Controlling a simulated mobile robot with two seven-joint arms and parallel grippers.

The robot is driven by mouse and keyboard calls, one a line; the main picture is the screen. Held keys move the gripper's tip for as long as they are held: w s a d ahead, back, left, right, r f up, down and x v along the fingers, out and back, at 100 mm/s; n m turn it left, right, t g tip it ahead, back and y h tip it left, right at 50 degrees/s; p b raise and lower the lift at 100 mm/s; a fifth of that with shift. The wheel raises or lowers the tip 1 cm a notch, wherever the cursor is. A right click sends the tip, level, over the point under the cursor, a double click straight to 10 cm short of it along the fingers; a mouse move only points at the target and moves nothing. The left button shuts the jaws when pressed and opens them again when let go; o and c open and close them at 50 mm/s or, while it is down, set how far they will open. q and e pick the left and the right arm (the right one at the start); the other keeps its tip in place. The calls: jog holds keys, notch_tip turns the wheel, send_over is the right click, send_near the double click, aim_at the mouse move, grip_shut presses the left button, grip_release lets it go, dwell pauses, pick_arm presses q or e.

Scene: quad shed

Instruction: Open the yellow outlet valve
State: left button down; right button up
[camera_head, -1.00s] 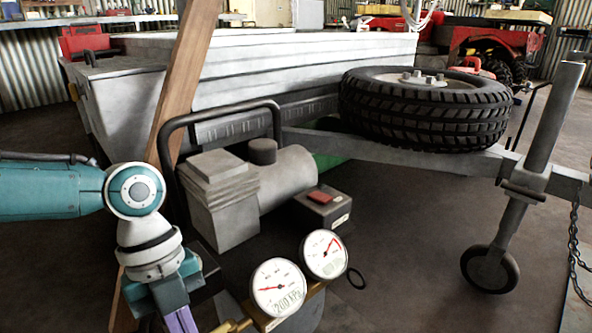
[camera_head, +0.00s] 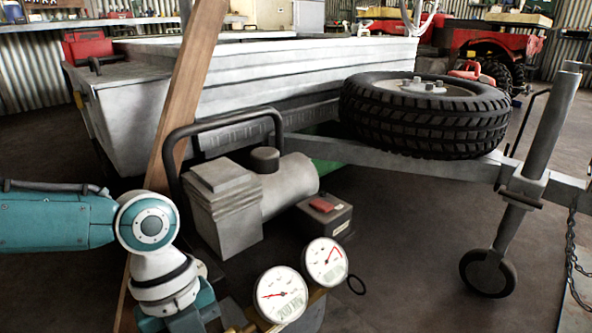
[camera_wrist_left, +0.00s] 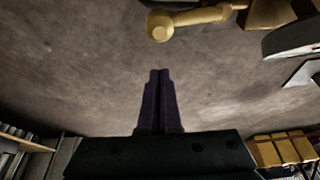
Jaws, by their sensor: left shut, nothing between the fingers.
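A brass-yellow fitting with a rounded end (camera_wrist_left: 190,19) shows at the top of the left wrist view; I take it for the outlet valve part, but cannot tell whether it is the handle or the pipe. My left gripper (camera_wrist_left: 159,76) has purple fingers, shut and empty. Its tips point toward the fitting and appear apart from it, just below it in that picture. In the head view my left arm is at lower left; its fingers are below the picture. The brass body under the gauges is mostly cut off there. My right gripper is not in view.
Two white dial gauges, the front one (camera_head: 281,294) and the rear one (camera_head: 325,262), stand right of my left wrist. A grey compressor (camera_head: 232,207) with a black handle bar is behind. A wooden post (camera_head: 186,100) rises near the arm. A trailer with a spare tyre (camera_head: 425,120) stands beyond.

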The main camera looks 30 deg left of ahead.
pick_arm(q)
jog(key=p+v, duration=0.4)
jog(key=v, duration=0.5)
jog(key=shift+r, duration=0.45)
jog(key=shift+w, duration=0.15)
jog(key=s+d+r+n+t+p, duration=0.15)
jog(key=d+r+p, duration=0.25)
jog(key=r+p, duration=0.6)
jog(key=s+d+r+n+p, duration=0.2)
jog(key=d+r+n+p, duration=0.15)
jog(key=r+p, duration=0.65)
jog(key=s+d+r+n+t+p, duration=0.1)
jog(key=s+d+r+n+p, duration=0.1)
jog(key=d+r+p, duration=0.55)
jog(key=a+r+n+y+p, duration=0.1)
jog(key=r+n+p, duration=0.3)
jog(key=r+p, duration=1.5)
jog(key=s+a+r+n+t+y+p, duration=0.1)
jog(key=a+r+n+p, duration=0.3)
jog(key=r+p, duration=1.6)
jog(key=s+a+r+n+t+y+p, duration=0.1)
jog(key=r+n+p, duration=0.3)
jog(key=r+p, duration=1.6)
notch_tip(320, 180, up, 7)
jog(key=shift+a+f+n, duration=0.1)
jog(key=shift+a+n, duration=0.3)
jog(key=shift+a, duration=0.25)
